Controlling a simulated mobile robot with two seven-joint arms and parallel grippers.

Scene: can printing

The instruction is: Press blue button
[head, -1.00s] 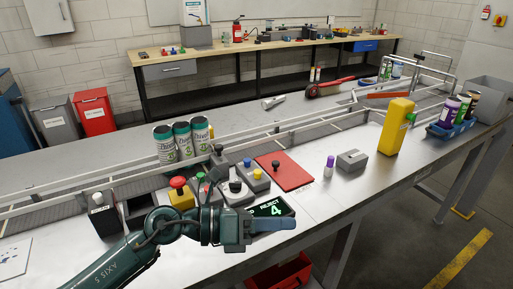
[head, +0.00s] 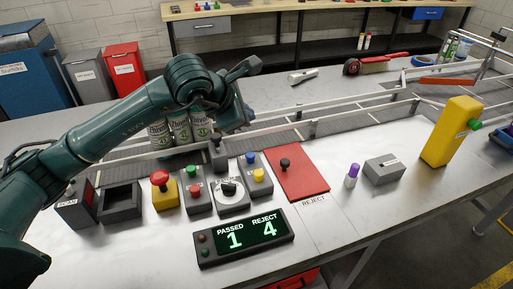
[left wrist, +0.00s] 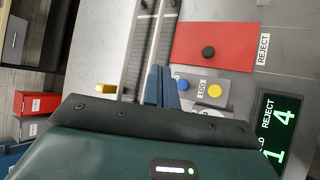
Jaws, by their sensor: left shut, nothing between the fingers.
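The blue button (head: 250,158) sits above a yellow button (head: 259,174) on a small grey box on the table. In the left wrist view the blue button (left wrist: 182,85) shows just beside my left gripper's blue fingers (left wrist: 163,84), which are shut and empty. In the head view my left gripper (head: 245,112) is over the conveyor, behind the button box. The button's height below the fingers cannot be told. My right gripper is not in view.
Three cans (head: 180,128) stand on the conveyor behind my arm. A black dial (head: 229,190), red and green buttons (head: 192,172), a red stop button (head: 160,180), a counter display (head: 246,237) and a red reject mat (head: 298,180) surround the button box.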

